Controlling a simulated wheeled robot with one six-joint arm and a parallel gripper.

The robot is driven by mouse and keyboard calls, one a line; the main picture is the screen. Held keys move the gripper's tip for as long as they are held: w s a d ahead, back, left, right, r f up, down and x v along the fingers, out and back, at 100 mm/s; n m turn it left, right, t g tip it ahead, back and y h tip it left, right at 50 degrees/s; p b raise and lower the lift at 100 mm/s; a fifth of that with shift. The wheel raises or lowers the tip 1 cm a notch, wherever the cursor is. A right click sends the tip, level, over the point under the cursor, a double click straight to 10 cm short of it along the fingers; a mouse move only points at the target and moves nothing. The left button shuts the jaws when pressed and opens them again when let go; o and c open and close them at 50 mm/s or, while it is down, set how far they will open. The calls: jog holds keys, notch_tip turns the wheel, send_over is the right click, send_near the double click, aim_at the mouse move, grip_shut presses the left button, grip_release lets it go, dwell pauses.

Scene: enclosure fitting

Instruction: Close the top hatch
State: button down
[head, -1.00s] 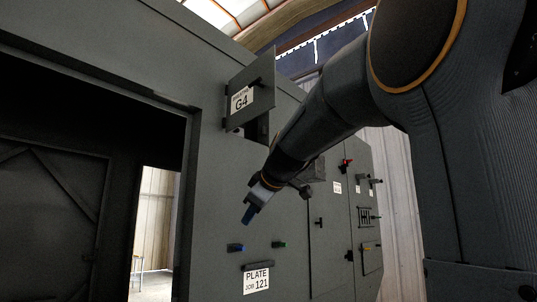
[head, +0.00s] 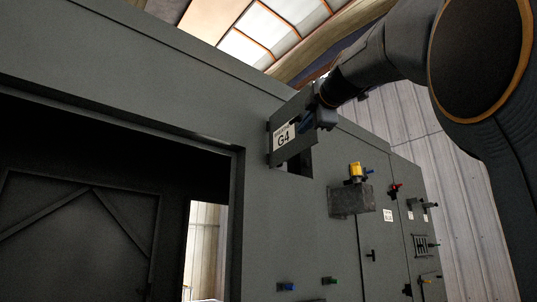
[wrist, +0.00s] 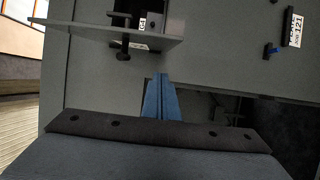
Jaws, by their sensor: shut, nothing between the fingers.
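The top hatch (head: 299,148) is a grey panel with a white G4 label, standing open from the enclosure wall. Part of its dark opening (head: 300,162) shows behind and below it. In the wrist view the hatch panel (wrist: 85,29) is seen nearly edge-on, with a black latch-like fitting (wrist: 124,40) through it. My gripper (head: 305,123) is at the hatch's upper right in the head view.
A grey box (head: 350,201) with a yellow fitting (head: 355,171) juts from the wall below right. Blue (head: 286,287) and green (head: 329,281) fittings sit low on the wall. A large dark doorway (head: 90,150) opens at left. The PLATE 121 sign (wrist: 294,27) shows in the wrist view.

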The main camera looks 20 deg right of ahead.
aim_at(311, 134)
jog(key=shift+w+d+p, duration=1.7)
jog(key=shift+w+d, duration=0.4)
jog(key=shift+d, duration=0.1)
